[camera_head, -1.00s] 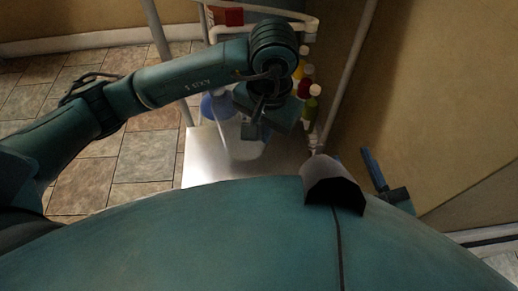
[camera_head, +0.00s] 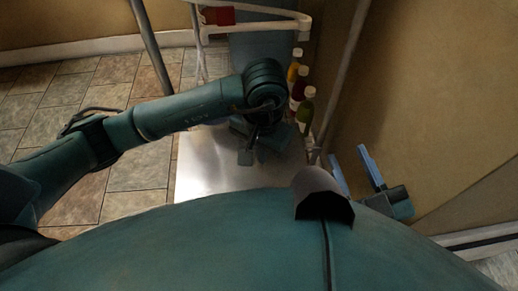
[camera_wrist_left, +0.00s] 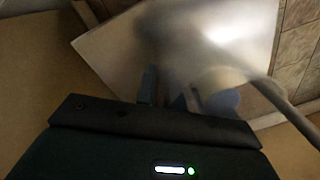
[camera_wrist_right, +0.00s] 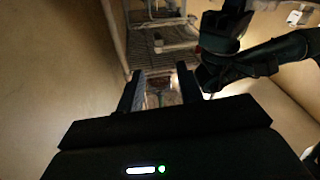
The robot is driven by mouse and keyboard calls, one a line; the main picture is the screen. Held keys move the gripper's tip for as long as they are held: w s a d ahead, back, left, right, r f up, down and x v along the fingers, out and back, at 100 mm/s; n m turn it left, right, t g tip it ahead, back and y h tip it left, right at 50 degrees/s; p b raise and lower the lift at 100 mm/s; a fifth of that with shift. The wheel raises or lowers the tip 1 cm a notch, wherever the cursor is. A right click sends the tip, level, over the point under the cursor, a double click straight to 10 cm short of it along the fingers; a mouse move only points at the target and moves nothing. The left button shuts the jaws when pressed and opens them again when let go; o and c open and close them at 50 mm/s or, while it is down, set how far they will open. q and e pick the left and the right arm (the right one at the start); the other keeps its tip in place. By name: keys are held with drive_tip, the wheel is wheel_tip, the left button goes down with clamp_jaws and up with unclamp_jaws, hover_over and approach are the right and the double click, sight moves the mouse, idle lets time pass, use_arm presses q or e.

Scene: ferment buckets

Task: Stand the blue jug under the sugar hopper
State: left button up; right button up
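My left gripper (camera_head: 254,152) is over the metal tabletop, pointing down, at its right side. In the left wrist view a blurred, pale rounded vessel with a blue part (camera_wrist_left: 225,98), apparently the blue jug, is just right of the left fingers. I cannot tell whether they grip it. In the head view the jug does not show; the left hand and wrist cover that spot. My right gripper (camera_head: 358,170) is open and empty, out to the right past my body. I cannot make out the sugar hopper in any view.
The metal tabletop (camera_head: 205,165) is bare at its left. A white pipe frame (camera_head: 270,27) with a red box (camera_head: 219,15) is behind. A pole and tan wall (camera_head: 430,110) are right.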

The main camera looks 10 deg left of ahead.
use_arm(q)
drive_tip(key=shift+o, duration=1.4)
